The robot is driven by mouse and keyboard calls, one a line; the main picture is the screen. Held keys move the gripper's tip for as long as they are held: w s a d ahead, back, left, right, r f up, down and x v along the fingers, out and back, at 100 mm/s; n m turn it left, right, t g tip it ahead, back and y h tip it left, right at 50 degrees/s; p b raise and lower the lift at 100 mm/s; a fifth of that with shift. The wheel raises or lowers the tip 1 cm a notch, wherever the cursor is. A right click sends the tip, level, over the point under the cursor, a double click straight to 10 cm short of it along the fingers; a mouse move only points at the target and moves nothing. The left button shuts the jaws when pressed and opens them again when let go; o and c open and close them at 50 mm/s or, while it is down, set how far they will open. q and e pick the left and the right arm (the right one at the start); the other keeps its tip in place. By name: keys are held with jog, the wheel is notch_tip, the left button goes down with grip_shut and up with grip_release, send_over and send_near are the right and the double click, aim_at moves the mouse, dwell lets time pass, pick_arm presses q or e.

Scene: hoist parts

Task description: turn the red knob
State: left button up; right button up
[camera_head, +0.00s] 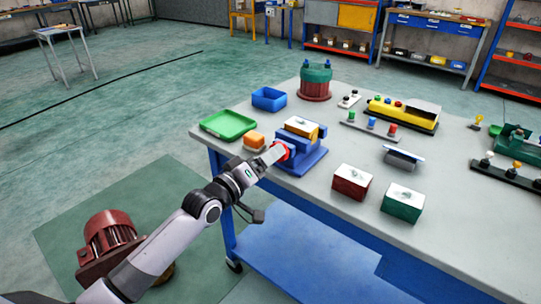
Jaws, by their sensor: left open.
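A small red round part (285,148), which looks like the red knob, shows at the near-left side of a blue vise-like fixture (307,158) on the table. My left gripper (271,155) comes in from the lower left, its tip right at this red part and partly covering it. Its jaws are open. I cannot tell whether they surround or touch the red part. A yellow block with a pale top (301,127) sits in the fixture. My right gripper is not in view.
The grey table (325,222) also holds a green tray (228,125), a blue bin (269,99), an orange block (254,139), red (351,182) and green (402,202) boxes, and a strip with coloured knobs (371,125). A red motor (108,237) stands on the floor.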

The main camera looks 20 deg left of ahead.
pick_arm(q)
jog(key=shift+v, duration=2.4)
jog(key=w+d+m+b, duration=0.2)
jog(key=w+m+b, duration=0.4)
jog(key=m+b, duration=0.3)
jog(key=shift+w+d, duration=0.25)
jog(key=shift+d, duration=0.1)
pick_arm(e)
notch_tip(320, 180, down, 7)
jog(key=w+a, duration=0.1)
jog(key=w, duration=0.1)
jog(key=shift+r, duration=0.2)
pick_arm(q)
jog(key=shift+f, duration=0.15)
jog(key=c, duration=1)
